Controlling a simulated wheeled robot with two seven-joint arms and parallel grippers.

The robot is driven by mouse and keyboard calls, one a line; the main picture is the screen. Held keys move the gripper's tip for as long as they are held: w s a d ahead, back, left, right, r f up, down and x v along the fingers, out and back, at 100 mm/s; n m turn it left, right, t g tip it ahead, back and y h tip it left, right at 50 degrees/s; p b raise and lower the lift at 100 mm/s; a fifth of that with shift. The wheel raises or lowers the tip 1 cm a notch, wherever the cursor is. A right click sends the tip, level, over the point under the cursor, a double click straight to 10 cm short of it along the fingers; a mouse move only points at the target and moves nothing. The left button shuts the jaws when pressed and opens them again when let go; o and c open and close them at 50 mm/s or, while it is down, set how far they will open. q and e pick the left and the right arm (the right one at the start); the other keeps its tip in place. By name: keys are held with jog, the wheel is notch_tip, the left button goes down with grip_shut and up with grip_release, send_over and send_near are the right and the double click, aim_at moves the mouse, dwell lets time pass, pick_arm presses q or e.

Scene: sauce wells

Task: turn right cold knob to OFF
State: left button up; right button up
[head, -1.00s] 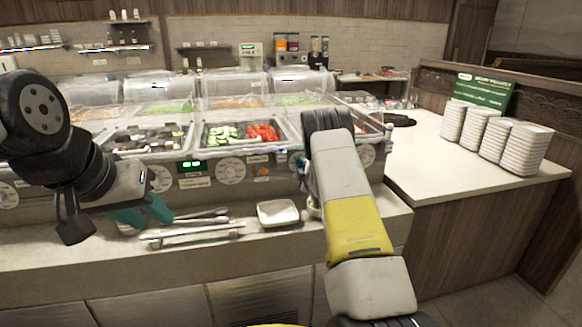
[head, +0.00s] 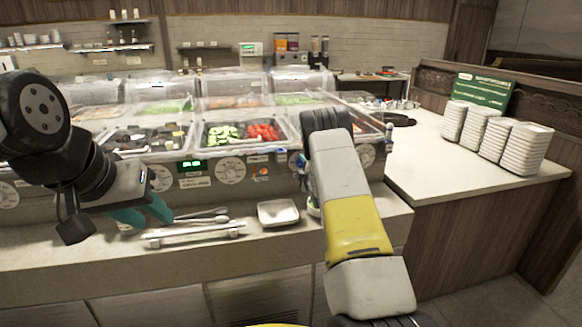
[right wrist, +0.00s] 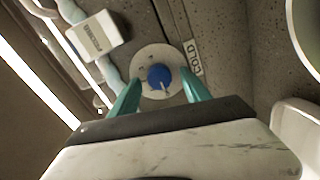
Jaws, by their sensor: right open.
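The cold knob (right wrist: 159,76) is blue with a pale pointer line and sits on a round white dial (right wrist: 148,58) beside a "COLD" label (right wrist: 193,57) in the right wrist view. The pointer line is toward the lower right of the knob in that view. My right gripper (right wrist: 159,88) is open, with one teal finger on each side of the knob. I cannot tell whether either finger touches it. In the head view my right arm hides that gripper. My left gripper (head: 149,218) is open and empty, low over the front ledge at the left.
Metal tongs (head: 195,233) and a white square dish (head: 278,212) lie on the front ledge. White dials (head: 231,170) line the counter's front panel, with food wells above. Plate stacks (head: 478,130) stand on the right counter, which has free room.

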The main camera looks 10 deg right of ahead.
jog(key=s, duration=0.7)
jog(key=shift+s+r, duration=0.25)
jog(key=shift+s, duration=0.15)
jog(key=shift+d, duration=0.15)
jog(key=s+a+r+m+g+h, duration=0.1)
jog(key=s+r+m+g, duration=0.1)
jog(key=s+r+m, duration=0.55)
jog(key=s+a+r+m+g, duration=0.1)
jog(key=s+r+m+g, duration=0.2)
jog(key=r, duration=0.7)
jog(key=s+a+r+m+g+y, duration=0.1)
jog(key=s+a+g, duration=0.1)
jog(key=s, duration=1)
jog(key=s+a+r+m+g, duration=0.1)
jog(key=s+a, duration=0.3)
jog(key=s, duration=0.8)
jog(key=s+a+r+m+g+y, duration=0.1)
jog(key=s+a+m+g, duration=0.2)
jog(key=s, duration=0.9)
jog(key=shift+s+a+r+y, duration=0.2)
jog(key=shift+s+r+y, duration=0.1)
jog(key=shift+s+r, duration=0.1)
jog(key=shift+c, duration=0.4)
